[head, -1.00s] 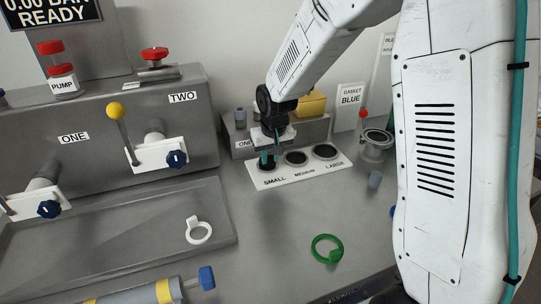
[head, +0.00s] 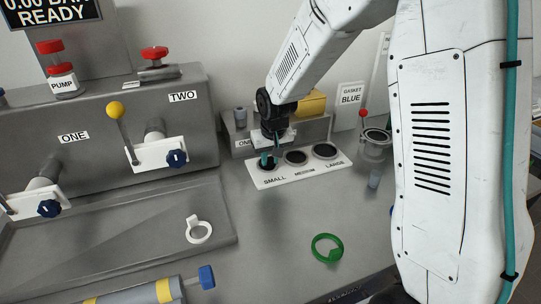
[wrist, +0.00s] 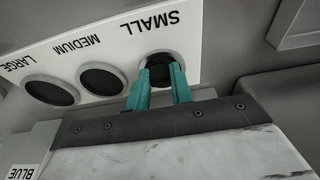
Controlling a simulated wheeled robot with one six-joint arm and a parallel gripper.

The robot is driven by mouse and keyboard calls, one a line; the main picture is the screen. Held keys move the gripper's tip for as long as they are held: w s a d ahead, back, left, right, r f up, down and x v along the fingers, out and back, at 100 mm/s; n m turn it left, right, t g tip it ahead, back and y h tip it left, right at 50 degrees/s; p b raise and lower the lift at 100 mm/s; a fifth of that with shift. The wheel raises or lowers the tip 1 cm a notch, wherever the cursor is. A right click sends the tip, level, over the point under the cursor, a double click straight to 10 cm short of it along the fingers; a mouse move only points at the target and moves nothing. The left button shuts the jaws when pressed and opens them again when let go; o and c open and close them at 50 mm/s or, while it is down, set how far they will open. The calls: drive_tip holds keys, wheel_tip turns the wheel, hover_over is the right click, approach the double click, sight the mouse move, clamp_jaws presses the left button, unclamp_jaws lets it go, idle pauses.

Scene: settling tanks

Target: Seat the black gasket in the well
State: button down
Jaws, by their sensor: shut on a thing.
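My gripper (head: 267,162) has teal fingers and points down at the SMALL spot of a white rack (head: 315,174). In the wrist view its fingertips (wrist: 160,72) are on either side of a black round piece (wrist: 159,60) at SMALL, shut on it. This looks like a black gasket, partly hidden by the fingers, still at the rack; I cannot tell whether it is lifted. More black rounds sit at MEDIUM (head: 296,157) and LARGE (head: 325,151). A round open-topped fitting with a dark rim (head: 376,137) stands right of the rack; I cannot tell whether it is the well.
A green ring (head: 327,249) and a white ring (head: 199,231) lie in front. A yellow box (head: 311,103) stands behind the rack. A grey pump unit (head: 90,140) with levers fills the left. The bench between the rings is clear.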

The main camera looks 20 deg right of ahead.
drive_tip(key=shift+f, duration=0.5)
drive_tip(key=c, duration=1.1)
unclamp_jaws()
drive_tip(key=shift+c, duration=0.2)
drive_tip(key=v, duration=0.8)
drive_tip(key=shift+f, duration=0.1)
drive_tip(key=s+d+r, duration=0.1)
drive_tip(key=s+r, duration=0.2)
drive_tip(key=s, duration=0.8)
drive_tip(key=s+d+r, duration=0.1)
drive_tip(key=s+r, duration=0.3)
drive_tip(key=s, duration=0.6)
drive_tip(key=s+d+r+g, duration=0.1)
drive_tip(key=s+r, duration=0.3)
drive_tip(key=s, duration=0.7)
drive_tip(key=shift+s+r, duration=0.2)
drive_tip(key=shift+s, duration=0.1)
